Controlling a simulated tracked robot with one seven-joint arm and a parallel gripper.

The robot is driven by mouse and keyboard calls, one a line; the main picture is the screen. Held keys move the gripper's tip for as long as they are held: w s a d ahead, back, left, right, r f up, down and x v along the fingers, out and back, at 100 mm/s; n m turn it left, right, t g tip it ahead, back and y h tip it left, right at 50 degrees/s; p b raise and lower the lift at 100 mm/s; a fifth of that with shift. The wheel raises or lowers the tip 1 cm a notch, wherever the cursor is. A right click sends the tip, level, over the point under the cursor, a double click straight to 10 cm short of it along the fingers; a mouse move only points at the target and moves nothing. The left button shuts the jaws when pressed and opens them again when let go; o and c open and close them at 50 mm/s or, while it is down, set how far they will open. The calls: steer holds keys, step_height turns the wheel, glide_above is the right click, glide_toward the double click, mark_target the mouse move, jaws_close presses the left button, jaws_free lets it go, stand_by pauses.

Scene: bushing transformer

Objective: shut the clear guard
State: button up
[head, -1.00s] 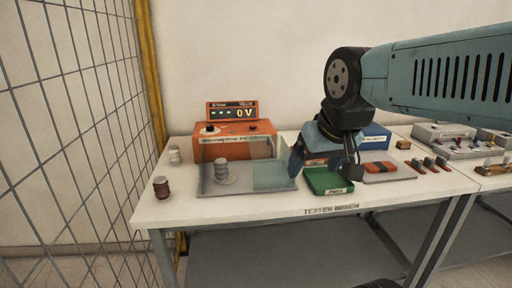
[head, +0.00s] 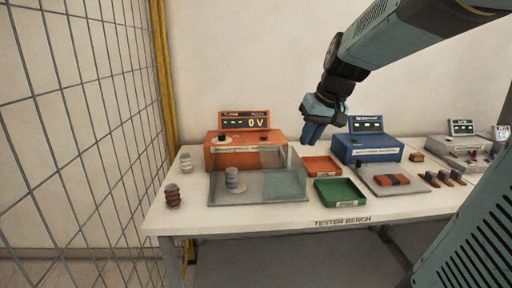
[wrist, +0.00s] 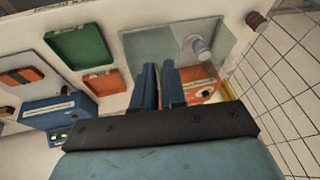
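The clear guard (head: 274,158) is a see-through panel with a lettered top edge, standing raised at the front of the orange tester (head: 237,152). A clear side wall shows at its right. A grey ribbed bushing (head: 232,180) stands on the grey plate (head: 258,197) in front of the tester, and shows in the wrist view (wrist: 199,46). My gripper (head: 312,134) is in the air right of the guard, apart from it, fingers down. In the wrist view, its two blue fingers (wrist: 159,68) lie close together with nothing held between them.
An orange tray (head: 322,166) and a green tray (head: 341,190) lie right of the plate. A blue tester (head: 367,149) stands behind them. A brown bushing (head: 172,195) and a pale bushing (head: 186,162) stand at the left. A mesh fence (head: 85,140) borders the left side.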

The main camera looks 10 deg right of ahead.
steer(key=shift+y, duration=0.6)
steer(key=w+d, duration=0.1)
steer(key=w, duration=0.1)
steer(key=w+d, duration=0.1)
steer(key=w, duration=0.2)
steer(key=w+d, duration=0.1)
steer(key=w, duration=0.1)
steer(key=shift+w+d+f, duration=0.4)
jaws_close()
steer(key=w+d+f+y, duration=0.1)
steer(key=w+d+f, duration=0.1)
steer(key=w+d, duration=0.5)
glide_toward(289, 161)
steer(key=w+f, duration=0.2)
steer(key=w, duration=0.1)
steer(key=shift+d+f+y, duration=0.2)
steer(key=shift+y, duration=0.1)
steer(key=shift+a, duration=1.15)
steer(key=shift+w+a+f, duration=0.15)
steer(key=shift+a, duration=0.55)
